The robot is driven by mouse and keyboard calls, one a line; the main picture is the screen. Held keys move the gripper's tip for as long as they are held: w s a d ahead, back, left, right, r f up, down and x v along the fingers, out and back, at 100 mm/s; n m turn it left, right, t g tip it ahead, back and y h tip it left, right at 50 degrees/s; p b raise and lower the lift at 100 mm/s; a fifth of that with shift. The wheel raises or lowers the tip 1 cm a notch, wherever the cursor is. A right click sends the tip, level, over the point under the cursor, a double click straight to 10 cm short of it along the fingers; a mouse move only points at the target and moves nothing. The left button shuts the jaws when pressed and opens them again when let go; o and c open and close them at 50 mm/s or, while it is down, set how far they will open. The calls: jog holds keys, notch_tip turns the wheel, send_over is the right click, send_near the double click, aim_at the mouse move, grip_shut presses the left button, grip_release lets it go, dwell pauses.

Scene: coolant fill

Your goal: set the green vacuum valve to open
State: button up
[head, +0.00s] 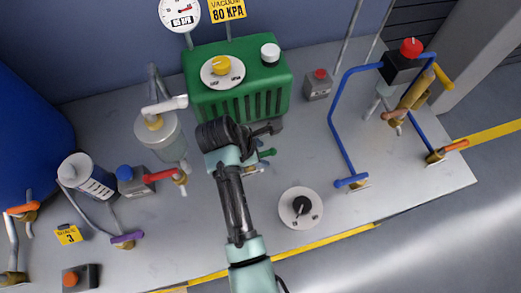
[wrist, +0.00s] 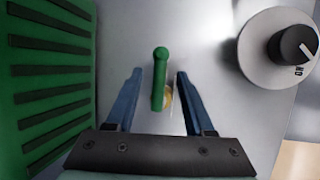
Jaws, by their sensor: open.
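The green valve has a green lever handle (wrist: 159,80) with a rounded end, standing roughly upright in the wrist view. A bit of yellowish brass shows at its lower right. My gripper (wrist: 160,76) is open, with one blue finger on each side of the handle. There is a visible gap on both sides, the left one narrower. In the head view my gripper (head: 266,147) is in front of the green machine.
The green machine (head: 240,75) with slats stands close behind my gripper. A round plate with a black knob (head: 301,205) lies to the right; it also shows in the wrist view (wrist: 292,45). A red-handled valve (head: 160,175) is at left, blue piping (head: 338,130) at right.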

jog(key=shift+f, duration=0.1)
grip_shut()
dwell(1.4)
